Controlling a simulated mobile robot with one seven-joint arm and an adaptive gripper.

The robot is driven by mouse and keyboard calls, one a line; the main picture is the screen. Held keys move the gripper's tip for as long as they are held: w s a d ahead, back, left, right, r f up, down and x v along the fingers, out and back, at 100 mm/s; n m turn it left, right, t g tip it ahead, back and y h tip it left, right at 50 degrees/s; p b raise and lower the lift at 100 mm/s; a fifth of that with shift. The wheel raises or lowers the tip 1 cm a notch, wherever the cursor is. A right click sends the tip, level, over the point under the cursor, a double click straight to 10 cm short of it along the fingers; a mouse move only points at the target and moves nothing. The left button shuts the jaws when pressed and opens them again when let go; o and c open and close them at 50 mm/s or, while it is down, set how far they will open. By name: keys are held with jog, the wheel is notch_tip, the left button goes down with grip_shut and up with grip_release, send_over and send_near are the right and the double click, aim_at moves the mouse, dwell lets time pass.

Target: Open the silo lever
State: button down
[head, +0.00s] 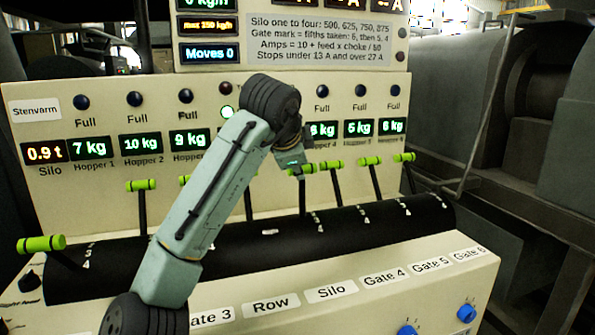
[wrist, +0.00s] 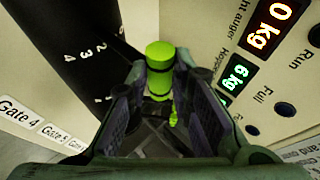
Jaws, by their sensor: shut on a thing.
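The silo lever (head: 303,197) is the dark stem with a green handle behind the Silo label (head: 331,291). It stands nearly upright out of the black curved cover. My gripper (head: 297,168) is at the top of this lever and partly hides its handle. In the wrist view the green handle (wrist: 159,58) lies between the two fingers of my gripper (wrist: 158,82), which are shut on it. The finger contact itself is partly hidden.
The Gate 4 lever (head: 334,184) stands close on the right, with the Gate 5 lever (head: 374,182) and Gate 6 lever (head: 409,176) beyond. My arm hides part of the row lever (head: 248,206). The silo display (head: 45,152) reads 0.9 t.

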jog(key=shift+s+d+f, duration=0.15)
jog(key=shift+s+f, duration=0.05)
jog(key=shift+s, duration=0.2)
jog(key=c, duration=1.4)
grip_release()
jog(key=shift+c, duration=0.2)
jog(key=shift+r, duration=0.1)
jog(key=v, duration=1.2)
jog(key=shift+s+f, duration=0.1)
jog(key=shift+f, duration=0.15)
